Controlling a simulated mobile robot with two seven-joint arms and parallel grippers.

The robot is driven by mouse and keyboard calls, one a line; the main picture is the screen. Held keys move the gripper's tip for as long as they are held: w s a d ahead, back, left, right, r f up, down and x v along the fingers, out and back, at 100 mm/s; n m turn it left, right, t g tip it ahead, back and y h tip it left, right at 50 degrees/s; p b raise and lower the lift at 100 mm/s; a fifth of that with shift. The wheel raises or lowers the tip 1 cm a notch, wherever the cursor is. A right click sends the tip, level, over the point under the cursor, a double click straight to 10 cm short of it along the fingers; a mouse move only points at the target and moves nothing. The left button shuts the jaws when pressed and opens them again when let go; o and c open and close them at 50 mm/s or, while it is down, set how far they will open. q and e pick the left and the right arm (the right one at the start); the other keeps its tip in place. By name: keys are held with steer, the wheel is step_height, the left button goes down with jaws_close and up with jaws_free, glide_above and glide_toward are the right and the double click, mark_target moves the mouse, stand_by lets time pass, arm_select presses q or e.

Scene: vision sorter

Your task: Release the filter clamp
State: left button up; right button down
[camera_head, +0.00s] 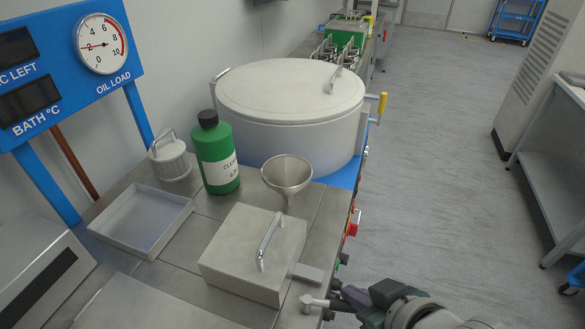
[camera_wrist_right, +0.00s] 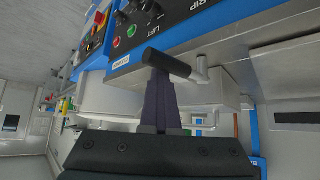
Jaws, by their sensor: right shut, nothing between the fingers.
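A short lever (camera_head: 316,302) sticks out at the front edge of the bench in the head view. In the right wrist view it looks like a dark bar (camera_wrist_right: 178,66) on a pale metal post (camera_wrist_right: 201,68); I take it for the filter clamp's handle, but no label confirms this. My right gripper (camera_head: 338,303) is beside the lever's outer end. Its dark fingers (camera_wrist_right: 158,76) are together and empty, with the tips at the bar; whether they touch it I cannot tell. My left gripper is not in view.
A metal box with a handle (camera_head: 252,252) stands behind the lever. A funnel (camera_head: 287,174), green bottle (camera_head: 217,158), shallow tray (camera_head: 142,218) and lidded drum (camera_head: 290,95) stand further back. A red button (camera_head: 352,229) is on the front panel. Open floor (camera_head: 440,180) lies to the right.

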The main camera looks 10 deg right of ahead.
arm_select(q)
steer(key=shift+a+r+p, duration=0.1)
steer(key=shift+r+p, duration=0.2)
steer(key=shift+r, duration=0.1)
arm_select(e)
steer(key=shift+s+a+f, duration=0.1)
steer(key=shift+s+a, duration=0.15)
steer(key=shift+s, duration=0.45)
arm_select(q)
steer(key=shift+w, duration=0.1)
arm_select(e)
steer(key=shift+s, duration=0.15)
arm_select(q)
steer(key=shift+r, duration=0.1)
arm_select(e)
steer(key=shift+a, duration=0.1)
